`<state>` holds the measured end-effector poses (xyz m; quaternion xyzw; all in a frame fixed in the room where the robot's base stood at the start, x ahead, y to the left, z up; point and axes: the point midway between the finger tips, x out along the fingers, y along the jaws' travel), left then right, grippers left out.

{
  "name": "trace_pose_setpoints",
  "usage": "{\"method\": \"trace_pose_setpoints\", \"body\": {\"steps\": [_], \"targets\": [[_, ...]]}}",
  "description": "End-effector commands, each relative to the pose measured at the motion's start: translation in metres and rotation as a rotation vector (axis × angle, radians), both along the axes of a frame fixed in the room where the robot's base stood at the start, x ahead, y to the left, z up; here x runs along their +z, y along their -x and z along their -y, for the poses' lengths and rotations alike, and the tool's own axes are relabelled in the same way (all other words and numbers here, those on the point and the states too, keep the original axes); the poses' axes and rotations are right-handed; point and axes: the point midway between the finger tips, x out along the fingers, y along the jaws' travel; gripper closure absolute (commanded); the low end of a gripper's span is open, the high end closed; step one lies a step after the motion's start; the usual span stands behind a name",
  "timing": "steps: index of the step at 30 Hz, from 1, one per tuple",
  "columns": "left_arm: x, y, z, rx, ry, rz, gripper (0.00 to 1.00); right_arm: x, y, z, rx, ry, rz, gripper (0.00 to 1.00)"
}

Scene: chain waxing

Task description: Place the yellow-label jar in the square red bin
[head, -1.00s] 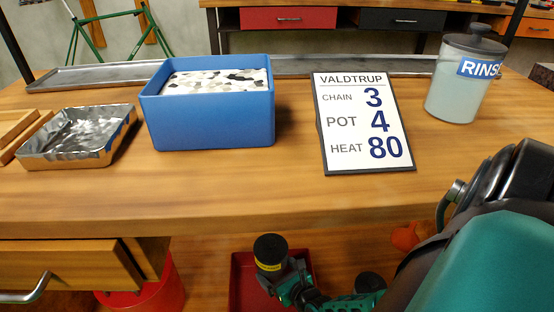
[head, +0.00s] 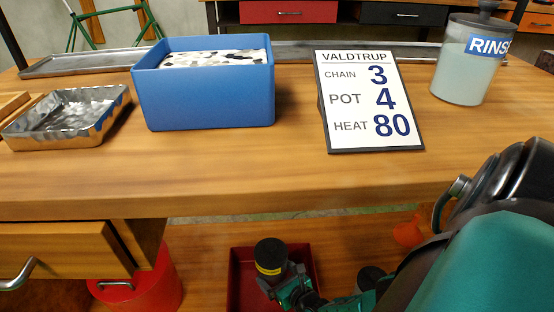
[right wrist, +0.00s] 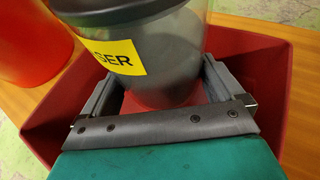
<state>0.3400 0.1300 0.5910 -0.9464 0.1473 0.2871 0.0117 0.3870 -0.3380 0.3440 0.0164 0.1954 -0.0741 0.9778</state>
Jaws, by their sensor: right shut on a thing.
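A dark jar with a black lid (head: 270,249) and a yellow label is in my right gripper (head: 283,281), low in front of the bench in the head view. In the right wrist view the grey jar (right wrist: 160,62) shows its yellow label reading "SER", and the fingers of my right gripper (right wrist: 160,92) are shut around it. The square red bin (head: 240,290) stands beneath the jar; its red wall also shows around the gripper in the right wrist view (right wrist: 262,75). Whether the jar touches the bin floor cannot be told. My left gripper is out of view.
A round red bucket (head: 150,290) stands left of the bin, also in the right wrist view (right wrist: 28,40). The wooden bench (head: 230,185) carries a blue tub (head: 205,102), a metal tray (head: 75,122), a sign (head: 368,105) and a rinse jar (head: 463,75). A drawer (head: 55,250) is below.

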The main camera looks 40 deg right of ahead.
Motion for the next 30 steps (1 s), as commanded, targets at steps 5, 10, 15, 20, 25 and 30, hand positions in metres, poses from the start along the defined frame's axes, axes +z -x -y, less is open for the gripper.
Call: {"method": "trace_pose_setpoints", "body": {"steps": [5, 10, 15, 20, 25, 30], "targets": [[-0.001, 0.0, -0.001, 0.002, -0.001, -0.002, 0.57, -0.002, -0.002, 0.001, 0.001, 0.004, 0.007, 0.58], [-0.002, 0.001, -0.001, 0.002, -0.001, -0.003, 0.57, -0.004, -0.001, 0.001, 0.002, 0.002, 0.003, 0.02], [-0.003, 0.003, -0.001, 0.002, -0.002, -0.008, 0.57, -0.004, -0.001, 0.001, 0.001, 0.002, 0.003, 0.0], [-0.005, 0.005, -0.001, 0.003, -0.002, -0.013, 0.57, -0.003, 0.0, 0.001, 0.001, 0.002, 0.001, 0.0], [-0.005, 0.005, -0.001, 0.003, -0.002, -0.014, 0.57, 0.001, 0.001, 0.001, -0.001, -0.002, 0.001, 0.0], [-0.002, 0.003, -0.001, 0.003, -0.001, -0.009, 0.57, 0.011, -0.001, 0.002, 0.002, 0.002, 0.001, 0.0]]}}
